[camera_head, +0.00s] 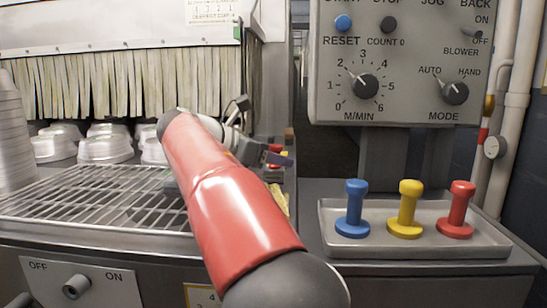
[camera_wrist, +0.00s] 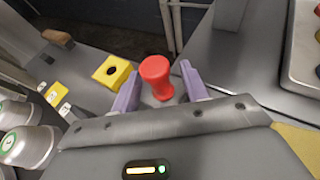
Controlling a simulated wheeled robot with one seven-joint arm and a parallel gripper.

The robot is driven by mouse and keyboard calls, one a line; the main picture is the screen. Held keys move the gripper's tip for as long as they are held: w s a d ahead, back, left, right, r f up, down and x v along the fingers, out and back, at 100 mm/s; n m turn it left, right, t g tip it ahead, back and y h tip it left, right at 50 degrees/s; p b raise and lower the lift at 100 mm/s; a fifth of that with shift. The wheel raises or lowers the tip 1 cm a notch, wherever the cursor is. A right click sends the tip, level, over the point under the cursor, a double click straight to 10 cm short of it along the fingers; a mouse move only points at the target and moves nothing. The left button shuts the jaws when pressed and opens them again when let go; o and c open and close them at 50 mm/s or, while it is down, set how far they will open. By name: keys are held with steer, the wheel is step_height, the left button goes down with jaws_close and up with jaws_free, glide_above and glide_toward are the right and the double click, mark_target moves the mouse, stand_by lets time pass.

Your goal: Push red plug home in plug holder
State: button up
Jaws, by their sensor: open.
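A red plug (camera_wrist: 157,75) with a flared round top stands between my two purple fingers in the wrist view. My gripper (camera_wrist: 158,88) is open, with gaps showing beside the plug.
A tray (camera_head: 345,249) at right holds a blue peg (camera_head: 354,209), a yellow peg (camera_head: 405,210) and a red peg (camera_head: 457,210). A control panel (camera_head: 400,100) rises behind it. A wire rack (camera_head: 80,200) and foil pans (camera_head: 105,147) are at left.

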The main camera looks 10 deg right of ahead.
steer(key=p+v, duration=0.1)
steer(key=v, duration=0.6)
steer(key=shift+r, duration=0.1)
steer(key=shift+s+a, duration=0.15)
steer(key=shift+a, duration=0.2)
